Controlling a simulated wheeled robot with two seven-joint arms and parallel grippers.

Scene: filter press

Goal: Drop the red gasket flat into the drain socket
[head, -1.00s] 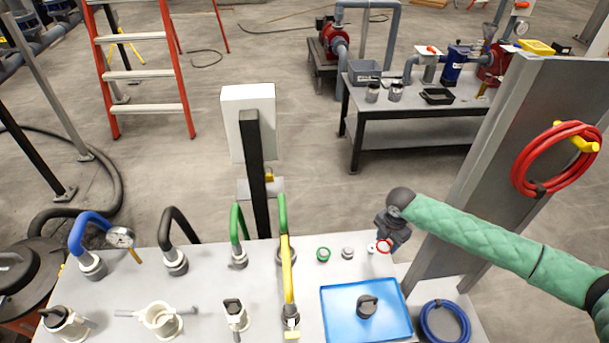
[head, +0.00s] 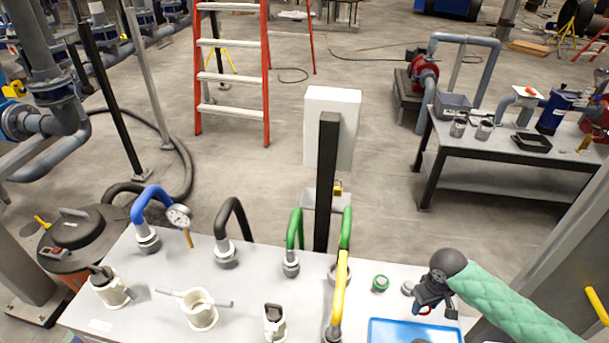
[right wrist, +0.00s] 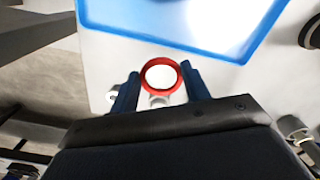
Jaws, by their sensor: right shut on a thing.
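My right gripper (head: 430,302) is near the right end of the grey table, above the far edge of a blue tray. In the right wrist view, my right gripper (right wrist: 160,88) has its two blue fingers on either side of the red gasket (right wrist: 146,71), a thin ring with a pale centre. In the head view only a sliver of the red gasket (head: 425,312) shows below the gripper. White open fittings stand along the near side of the table, including a cup with side handles (head: 200,312); I cannot tell which is the drain socket. My left gripper is out of view.
The blue tray (head: 385,328) lies close to the right gripper. A green-rimmed cap (head: 380,283) and a grey knob (head: 408,288) sit beside it. Blue, black and green bent pipes and a yellow handle (head: 341,285) rise from the table. A black post (head: 326,180) stands behind it.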

